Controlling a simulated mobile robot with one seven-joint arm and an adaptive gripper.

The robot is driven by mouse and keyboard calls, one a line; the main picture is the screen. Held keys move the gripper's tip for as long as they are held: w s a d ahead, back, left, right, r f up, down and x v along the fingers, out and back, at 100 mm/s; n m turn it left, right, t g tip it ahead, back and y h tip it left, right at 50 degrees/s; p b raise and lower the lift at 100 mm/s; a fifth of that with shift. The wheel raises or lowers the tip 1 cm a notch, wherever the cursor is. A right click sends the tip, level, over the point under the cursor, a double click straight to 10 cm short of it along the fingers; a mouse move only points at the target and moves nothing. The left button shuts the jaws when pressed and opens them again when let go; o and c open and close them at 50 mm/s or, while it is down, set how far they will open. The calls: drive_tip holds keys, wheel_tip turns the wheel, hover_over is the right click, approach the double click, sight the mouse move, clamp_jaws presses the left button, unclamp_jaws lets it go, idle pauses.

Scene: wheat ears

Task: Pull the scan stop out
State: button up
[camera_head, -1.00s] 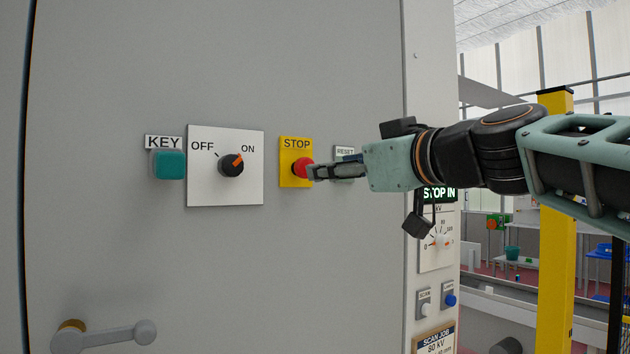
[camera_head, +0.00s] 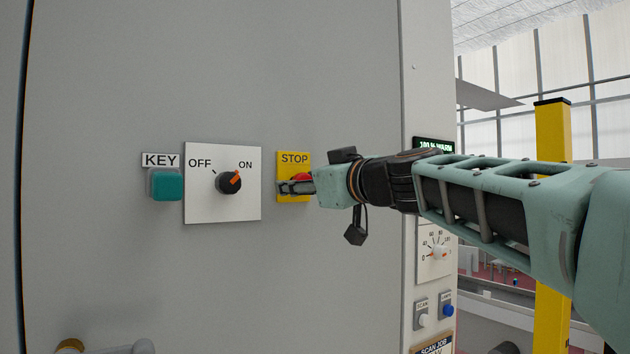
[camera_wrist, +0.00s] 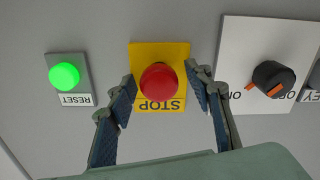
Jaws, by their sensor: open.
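The scan stop is a red mushroom button (camera_wrist: 160,82) on a yellow plate (camera_wrist: 175,50) marked STOP. In the head view the red button (camera_head: 302,177) is partly hidden behind my gripper (camera_head: 282,187). In the wrist view my gripper (camera_wrist: 166,85) is open, with one finger on each side of the button. Gaps show between the fingers and the button; the fingertips reach about level with it in the picture. I cannot tell whether they touch the panel.
A lit green RESET button (camera_wrist: 64,76) is beside the stop. On the other side is the OFF/ON switch (camera_head: 229,182), its orange mark towards ON, then a teal KEY block (camera_head: 166,184). A lower panel holds a kV dial (camera_head: 438,251) and a blue button (camera_head: 447,311).

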drive_tip(key=shift+c, duration=0.3)
clamp_jaws()
drive_tip(key=shift+s+d+f, duration=0.1)
drive_tip(key=shift+s+d+f+b, duration=0.1)
drive_tip(key=shift+b, duration=0.55)
drive_tip(key=shift+s+d+b, duration=0.25)
drive_tip(key=shift+s+b, duration=0.2)
drive_tip(key=shift+b, duration=0.05)
drive_tip(key=shift+o, duration=0.3)
unclamp_jaws()
drive_tip(key=shift+s+d, duration=0.1)
